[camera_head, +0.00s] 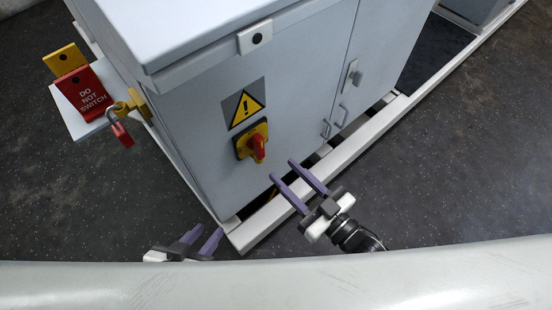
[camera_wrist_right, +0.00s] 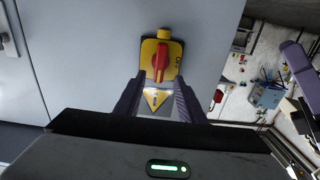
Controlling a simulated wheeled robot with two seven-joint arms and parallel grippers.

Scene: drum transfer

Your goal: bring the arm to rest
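My right gripper (camera_head: 283,169) is open and empty in front of the grey cabinet (camera_head: 205,130), a little below and to the right of the rotary switch in the head view. The switch is a red handle (camera_head: 258,147) on a yellow plate. The right wrist view shows the switch (camera_wrist_right: 163,58) just beyond the two spread purple fingers (camera_wrist_right: 160,82), with nothing between them. My left gripper (camera_head: 208,232) is low in the head view, its fingers apart and nothing seen between them. Its lower part is hidden behind the pale curved edge at the bottom.
A side shelf (camera_head: 88,124) on the cabinet's left carries a red "DO NOT SWITCH" tag (camera_head: 86,94), a yellow tag (camera_head: 64,58) and a red padlock (camera_head: 122,134) by a yellow bracket. A white base rail (camera_head: 350,140) runs along the cabinet. The dark floor at right is clear.

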